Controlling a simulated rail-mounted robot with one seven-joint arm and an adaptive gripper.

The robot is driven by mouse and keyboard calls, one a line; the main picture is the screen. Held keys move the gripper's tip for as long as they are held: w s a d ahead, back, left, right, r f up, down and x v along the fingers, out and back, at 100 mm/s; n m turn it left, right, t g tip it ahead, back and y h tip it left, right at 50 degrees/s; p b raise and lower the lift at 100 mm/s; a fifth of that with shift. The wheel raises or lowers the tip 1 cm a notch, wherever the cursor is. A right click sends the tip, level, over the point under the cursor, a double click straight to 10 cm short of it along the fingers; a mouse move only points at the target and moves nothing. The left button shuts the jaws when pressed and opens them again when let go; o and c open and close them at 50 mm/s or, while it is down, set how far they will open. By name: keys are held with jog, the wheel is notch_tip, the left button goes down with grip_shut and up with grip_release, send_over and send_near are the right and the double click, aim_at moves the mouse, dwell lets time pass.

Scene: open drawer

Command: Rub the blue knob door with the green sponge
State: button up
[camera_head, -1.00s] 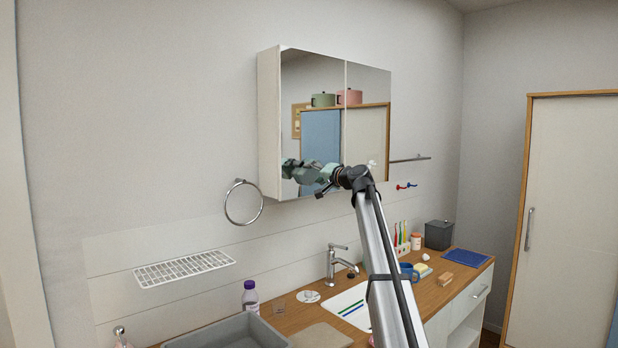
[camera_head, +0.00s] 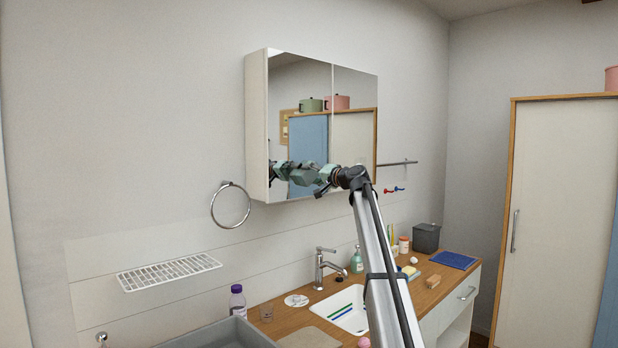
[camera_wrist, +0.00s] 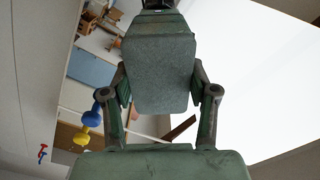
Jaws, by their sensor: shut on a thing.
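The mirrored wall cabinet (camera_head: 352,105) hangs above the counter, its doors shut. My gripper (camera_head: 322,178) is in front of its lower part, close to the mirror, and shut on the green sponge (camera_head: 303,176). The mirror repeats gripper and sponge, so their exact edges and contact with the glass are hard to tell. In the wrist view green blocks and finger links fill the middle and bottom, and real and reflected parts are hard to separate. A blue knob (camera_wrist: 92,117) and a yellow knob (camera_wrist: 82,136) show left of the fingers there.
The wooden counter (camera_head: 412,298) below holds a white basin (camera_head: 345,316), a tap (camera_head: 320,268), bottles and small items. A towel ring (camera_head: 230,205) and wire shelf (camera_head: 168,272) are on the wall at left. A rail (camera_head: 398,162) and hooks (camera_head: 393,190) are right of the cabinet.

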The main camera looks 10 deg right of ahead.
aim_at(317, 176)
jog(key=shift+w+d+b, duration=0.5)
jog(key=shift+w+d, duration=0.5)
jog(key=shift+d, duration=0.45)
jog(key=shift+s+a, duration=1.05)
jog(key=shift+a, duration=0.6)
jog(key=shift+s+a, duration=1.05)
jog(key=shift+a, duration=0.55)
jog(key=shift+s+a, duration=1.05)
jog(key=shift+a, duration=0.6)
jog(key=shift+v, duration=3.05)
jog(key=shift+d, duration=0.15)
jog(key=shift+v, duration=1.4)
